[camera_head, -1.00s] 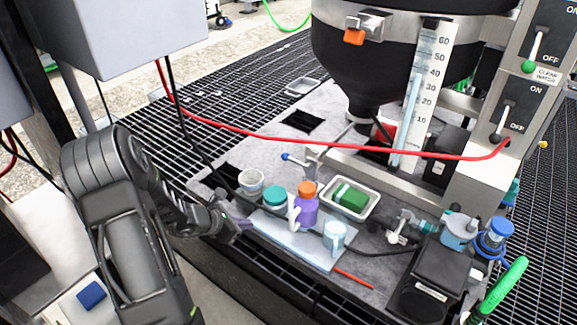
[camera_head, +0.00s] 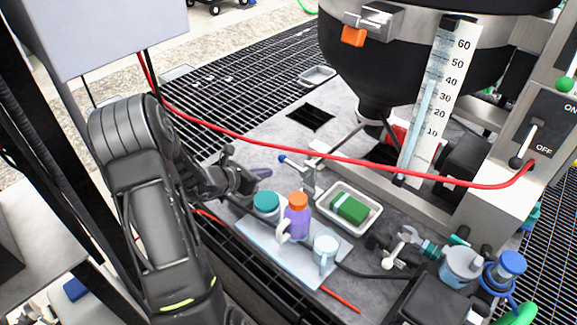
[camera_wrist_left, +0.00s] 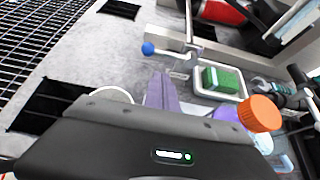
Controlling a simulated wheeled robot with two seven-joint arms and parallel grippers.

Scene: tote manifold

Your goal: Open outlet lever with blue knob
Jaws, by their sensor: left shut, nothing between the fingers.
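The outlet lever (camera_head: 297,167) is a thin metal handle with a blue knob (camera_head: 282,159) at its left end, near the foot of the dark tank. In the left wrist view the blue knob (camera_wrist_left: 148,48) is ahead of the fingers, and the metal lever runs right from it. My left gripper (camera_head: 264,172) is shut and empty, with purple fingertips. It is just left of and nearer than the knob, apart from it. The fingers also show in the left wrist view (camera_wrist_left: 161,90). My right gripper is not in view.
A teal-lidded jar (camera_head: 266,203), a purple bottle with an orange cap (camera_head: 297,215) and a light-blue mug (camera_head: 325,252) stand close below the gripper. A white tray (camera_head: 372,222) holds a green sponge (camera_head: 349,207). A red hose (camera_head: 330,158) crosses above the bench.

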